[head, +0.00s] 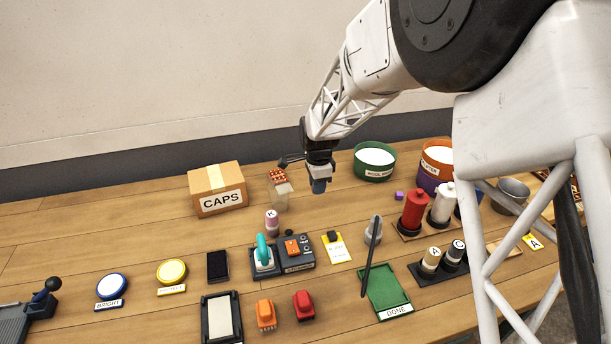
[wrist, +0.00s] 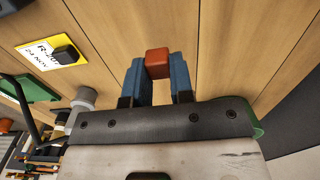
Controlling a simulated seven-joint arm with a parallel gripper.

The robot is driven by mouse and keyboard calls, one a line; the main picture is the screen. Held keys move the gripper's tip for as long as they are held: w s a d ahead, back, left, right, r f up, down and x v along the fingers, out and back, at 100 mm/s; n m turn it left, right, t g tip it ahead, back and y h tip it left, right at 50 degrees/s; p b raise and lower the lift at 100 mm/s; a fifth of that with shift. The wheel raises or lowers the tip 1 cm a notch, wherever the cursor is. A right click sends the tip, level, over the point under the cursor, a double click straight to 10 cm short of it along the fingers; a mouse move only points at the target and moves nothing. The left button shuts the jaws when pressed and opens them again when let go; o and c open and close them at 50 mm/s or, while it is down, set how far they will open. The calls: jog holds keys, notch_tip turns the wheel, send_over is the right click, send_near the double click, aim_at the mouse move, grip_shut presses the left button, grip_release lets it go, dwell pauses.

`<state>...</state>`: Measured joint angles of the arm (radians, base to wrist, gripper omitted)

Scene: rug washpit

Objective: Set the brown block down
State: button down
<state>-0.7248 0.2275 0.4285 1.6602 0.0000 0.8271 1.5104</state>
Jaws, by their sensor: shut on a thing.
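The brown block (wrist: 158,62) shows in the wrist view as a small reddish-brown block between the tips of two blue fingers. My gripper (wrist: 158,70) is shut on it, with a finger on each side. In the head view my gripper (head: 319,186) points down over the back middle of the wooden table, between the CAPS box and the green tub. The block cannot be made out there. Bare wood lies around the block in the wrist view; I cannot tell how high the block is above it.
The CAPS carton (head: 217,190) stands left, with a pale, red-topped item (head: 280,188) nearer my gripper. A green tub (head: 374,163) stands right. A yellow-edged card (head: 337,247) with a dark block lies in front. Bare table surrounds the spot under my gripper.

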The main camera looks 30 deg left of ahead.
jog(key=shift+f, duration=0.3)
jog(key=shift+w, duration=0.1)
send_over(307, 174)
jog(key=shift+s+d+f, duration=0.3)
jog(key=shift+d+f, duration=0.05)
jog(key=shift+f, duration=0.35)
dwell(0.5)
jog(key=shift+w+a, duration=0.35)
jog(key=shift+f, duration=1.8)
jog(key=shift+f, duration=0.1)
jog(key=c, duration=1)
grip_release()
